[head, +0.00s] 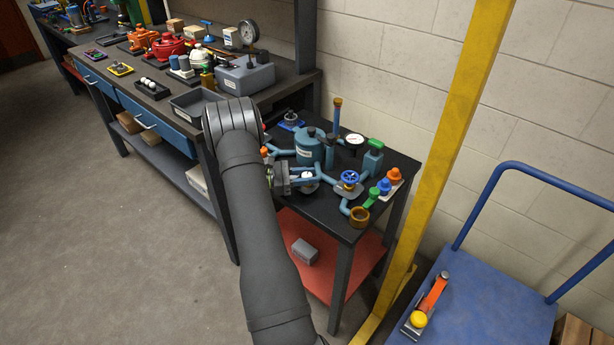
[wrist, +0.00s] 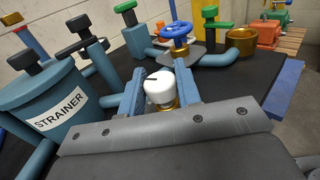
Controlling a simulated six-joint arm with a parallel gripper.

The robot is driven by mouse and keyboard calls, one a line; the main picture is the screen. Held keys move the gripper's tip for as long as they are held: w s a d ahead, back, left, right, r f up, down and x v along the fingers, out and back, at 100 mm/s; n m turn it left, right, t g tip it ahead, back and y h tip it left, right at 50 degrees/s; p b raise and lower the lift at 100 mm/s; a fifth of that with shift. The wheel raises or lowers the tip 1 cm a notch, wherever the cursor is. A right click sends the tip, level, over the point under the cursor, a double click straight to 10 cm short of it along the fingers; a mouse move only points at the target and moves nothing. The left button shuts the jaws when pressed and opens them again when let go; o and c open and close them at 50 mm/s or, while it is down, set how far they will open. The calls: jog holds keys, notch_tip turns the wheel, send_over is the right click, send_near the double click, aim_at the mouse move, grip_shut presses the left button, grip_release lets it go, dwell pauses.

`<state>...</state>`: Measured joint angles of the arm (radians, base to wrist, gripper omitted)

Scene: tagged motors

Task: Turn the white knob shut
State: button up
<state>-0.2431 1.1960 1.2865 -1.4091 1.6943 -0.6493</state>
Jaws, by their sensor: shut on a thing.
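The white knob (wrist: 160,88) has a short dark mark on its top and a brass part below it. It sits between the two blue-grey fingers of my gripper (wrist: 158,80), which are shut on it from either side. In the head view my gripper (head: 302,178) reaches over the small black-topped table from the left. The white knob (head: 308,174) shows there as a small pale spot, partly hidden by the fingers.
A blue-grey tank labelled STRAINER (wrist: 50,104) stands close to the left. A blue handwheel (wrist: 177,32) and a brass cup (wrist: 241,42) are beyond the knob. In the head view, a yellow post (head: 445,150) rises right of the table.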

jog(key=m+g, duration=0.2)
jog(key=g, duration=0.1)
jog(key=m+g+y, duration=0.1)
jog(key=m+g, duration=0.1)
jog(key=g, duration=0.2)
jog(key=shift+m, duration=0.3)
jog(key=shift+g, duration=0.3)
jog(key=o, duration=0.9)
